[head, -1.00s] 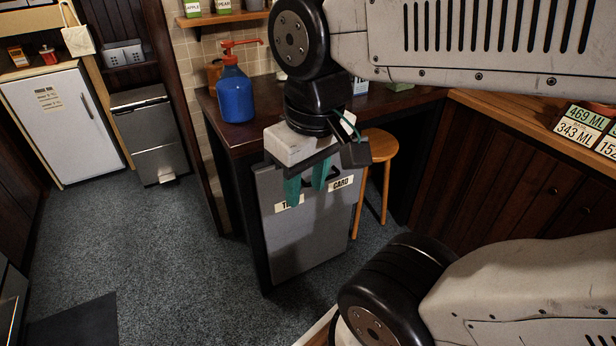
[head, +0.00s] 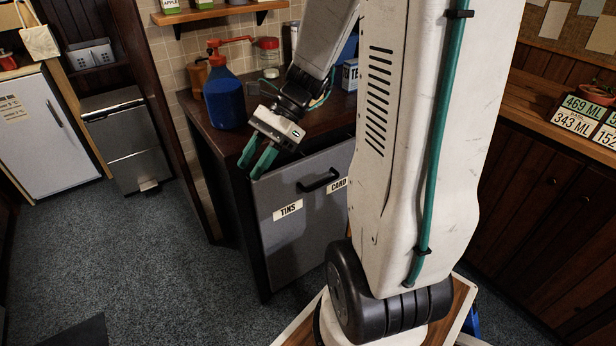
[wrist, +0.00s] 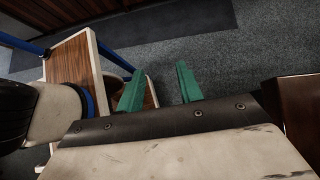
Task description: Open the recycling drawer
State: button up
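The recycling drawer (head: 300,228) has a grey front under the dark counter, with a black bar handle (head: 319,182) near its top. Its labels read TINS (head: 288,210) and CARD (head: 338,185); my arm covers its right edge. I cannot tell for sure whether the front is fully closed. My gripper (head: 251,169) is at the counter edge by the drawer's top left corner, left of the handle and apart from it. In the wrist view its green fingers (wrist: 160,70) are spread with nothing between them. The handle does not show there.
A blue pump bottle (head: 225,100) stands on the counter (head: 202,112), close to my gripper. A wall shelf (head: 215,13) hangs above. A grey two-part bin (head: 125,135) and a white fridge (head: 40,130) stand at left. The carpet (head: 160,260) before the drawer is clear.

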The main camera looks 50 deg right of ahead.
jog(key=w+d+f+m+t+y, duration=0.2)
jog(key=w+d+f+m+t, duration=0.3)
jog(key=d+f+m, duration=0.45)
jog(key=m+t+h, duration=0.9)
jog(key=m+t, duration=0.1)
jog(key=m, duration=1.4)
send_near(325, 184)
jog(key=d+r+x, duration=0.1)
jog(key=x, duration=0.2)
jog(key=shift+n, duration=0.25)
jog(key=x, duration=0.5)
jog(key=f+x, duration=0.1)
jog(key=x, duration=0.2)
jog(key=shift+s+a, duration=0.1)
jog(key=shift+a, duration=0.3)
grip_shut()
